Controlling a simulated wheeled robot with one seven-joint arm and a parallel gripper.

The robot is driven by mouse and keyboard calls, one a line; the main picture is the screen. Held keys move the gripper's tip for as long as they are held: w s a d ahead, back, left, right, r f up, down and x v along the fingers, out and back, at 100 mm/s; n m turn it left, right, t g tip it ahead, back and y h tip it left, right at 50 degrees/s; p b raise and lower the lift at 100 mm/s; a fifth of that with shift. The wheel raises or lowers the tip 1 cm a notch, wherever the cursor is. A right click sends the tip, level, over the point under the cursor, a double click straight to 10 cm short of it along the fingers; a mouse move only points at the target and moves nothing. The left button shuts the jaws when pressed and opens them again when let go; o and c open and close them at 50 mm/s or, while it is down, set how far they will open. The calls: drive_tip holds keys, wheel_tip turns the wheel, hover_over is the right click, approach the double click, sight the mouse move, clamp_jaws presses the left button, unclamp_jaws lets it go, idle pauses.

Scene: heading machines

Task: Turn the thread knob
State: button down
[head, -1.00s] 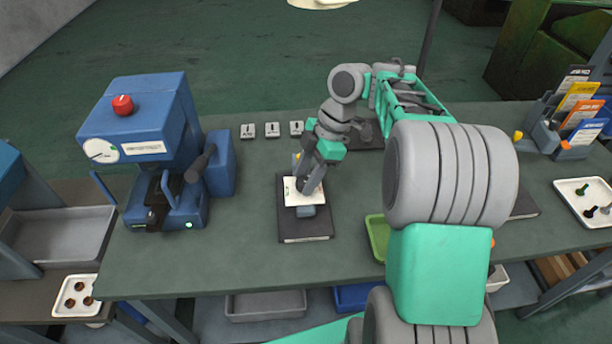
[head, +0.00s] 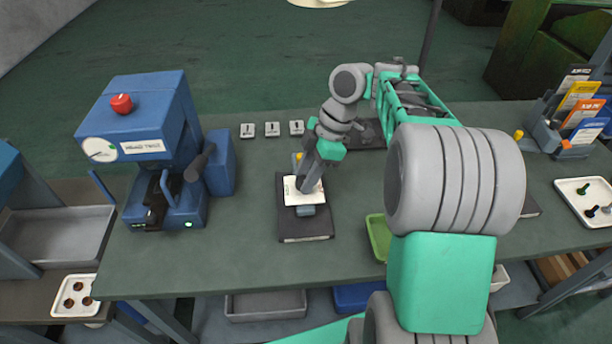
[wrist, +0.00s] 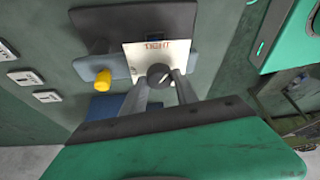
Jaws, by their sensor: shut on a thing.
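The thread knob (wrist: 160,76) is a small dark round knob with a pale pointer mark, seen in the wrist view. It sits at the lower edge of a white plate (wrist: 143,58) with red lettering that appears to read "TIGHT". My gripper (wrist: 162,82) is shut on the knob, with a finger on each side. In the head view my gripper (head: 302,188) reaches down onto the white plate (head: 291,196). There the fingers hide the knob. The plate belongs to a blue-grey fixture on a dark base (head: 304,229).
A yellow knob (wrist: 103,77) stands beside the plate, close to my fingers. A blue machine (head: 150,150) with a red button stands left on the green table. Three small labelled tags (head: 272,129) lie behind. A green tray (head: 377,236) is right of the fixture.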

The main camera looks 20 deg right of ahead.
drive_tip(key=m+t+b, duration=0.1)
drive_tip(key=m+b, duration=0.1)
drive_tip(key=m, duration=0.1)
drive_tip(key=m+t+b, duration=0.1)
drive_tip(key=m+b, duration=0.1)
drive_tip(key=m, duration=0.1)
drive_tip(key=shift+s+a+f+m+t+h, duration=0.1)
drive_tip(key=shift+s+f+m+t+h, duration=0.1)
drive_tip(key=shift+m+t+h, duration=0.1)
drive_tip(key=m+t+h+b, duration=0.1)
drive_tip(key=m+b, duration=0.1)
drive_tip(key=m, duration=0.2)
drive_tip(key=shift+s+b, duration=0.1)
drive_tip(key=shift+b, duration=0.2)
drive_tip(key=shift+a+r+m+h+b, duration=0.15)
drive_tip(key=shift+m+h+b, duration=0.45)
drive_tip(key=shift+m, duration=0.6)
drive_tip(key=c, duration=0.9)
unclamp_jaws()
drive_tip(key=shift+c, duration=0.2)
